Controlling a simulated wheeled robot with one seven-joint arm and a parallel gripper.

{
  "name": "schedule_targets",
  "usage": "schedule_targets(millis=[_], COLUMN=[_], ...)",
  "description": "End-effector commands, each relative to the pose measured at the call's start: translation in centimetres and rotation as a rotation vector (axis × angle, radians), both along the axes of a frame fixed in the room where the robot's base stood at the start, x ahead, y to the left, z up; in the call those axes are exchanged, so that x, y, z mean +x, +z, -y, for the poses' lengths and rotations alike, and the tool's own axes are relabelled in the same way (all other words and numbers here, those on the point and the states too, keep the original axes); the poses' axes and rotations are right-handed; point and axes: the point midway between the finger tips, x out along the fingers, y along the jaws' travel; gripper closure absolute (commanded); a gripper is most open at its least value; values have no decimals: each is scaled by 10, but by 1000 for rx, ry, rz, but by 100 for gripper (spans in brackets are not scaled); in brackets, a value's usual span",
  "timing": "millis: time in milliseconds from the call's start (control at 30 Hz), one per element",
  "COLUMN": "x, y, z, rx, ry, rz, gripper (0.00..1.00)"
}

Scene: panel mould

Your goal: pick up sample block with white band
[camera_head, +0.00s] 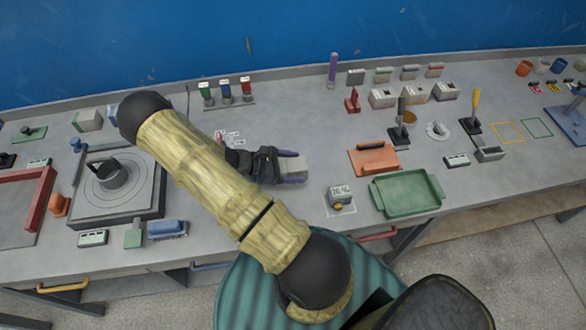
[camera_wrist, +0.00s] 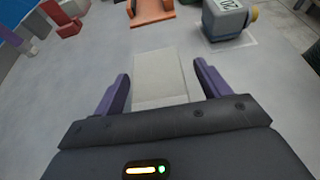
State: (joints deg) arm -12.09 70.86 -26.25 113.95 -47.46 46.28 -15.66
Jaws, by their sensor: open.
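My gripper (camera_wrist: 162,76) is open, with its purple fingers on either side of a pale grey-white block (camera_wrist: 159,82) in the wrist view. A gap shows between the block and each finger. A cross line marks its nearer end, and the part closest to my palm is hidden. I cannot clearly make out a separate white band. In the head view my gripper (camera_head: 291,168) is low over the middle of the bench, and the same pale block (camera_head: 297,164) shows between the fingers.
A turntable (camera_head: 120,185) is at left. Several small blocks and holders line the back. Bare bench surrounds the pale block.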

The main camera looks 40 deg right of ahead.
Motion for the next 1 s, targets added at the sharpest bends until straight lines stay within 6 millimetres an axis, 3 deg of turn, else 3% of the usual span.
schedule_targets(millis=[267,567,1000], x=[0,0,1], y=[0,0,10], z=[0,0,0], rx=[0,0,-1], ry=[0,0,0], rz=[0,0,0], gripper=[25,82,83])
